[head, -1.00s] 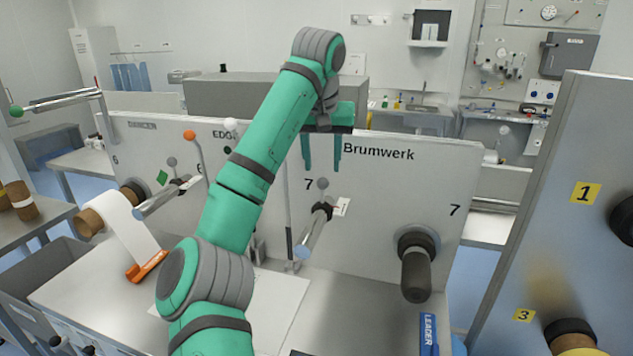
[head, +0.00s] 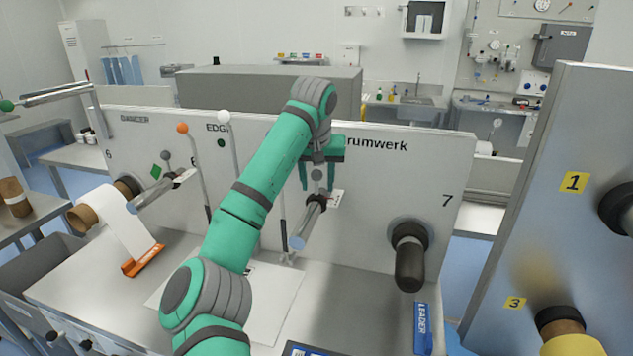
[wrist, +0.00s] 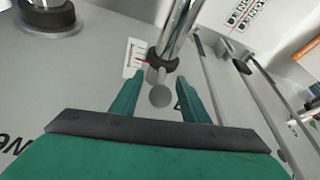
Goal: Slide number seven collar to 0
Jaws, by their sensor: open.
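The number seven collar (head: 316,200) is a dark ring on a silver shaft (head: 303,230) that sticks out from the grey panel. A round grey knob (head: 317,174) stands up from it. A white scale card (head: 336,198) is beside it on the right. In the wrist view the collar (wrist: 164,62), its knob (wrist: 159,96) and the card with a red pointer (wrist: 135,58) show; the card's numbers are unreadable. My gripper (head: 317,188) is open, pointing down, with one green finger on each side of the knob. I cannot tell whether either finger touches it.
A paper roll (head: 112,208) and a similar shaft with a knob (head: 166,155) are on the left. A tall grey panel (head: 545,200) stands at the right.

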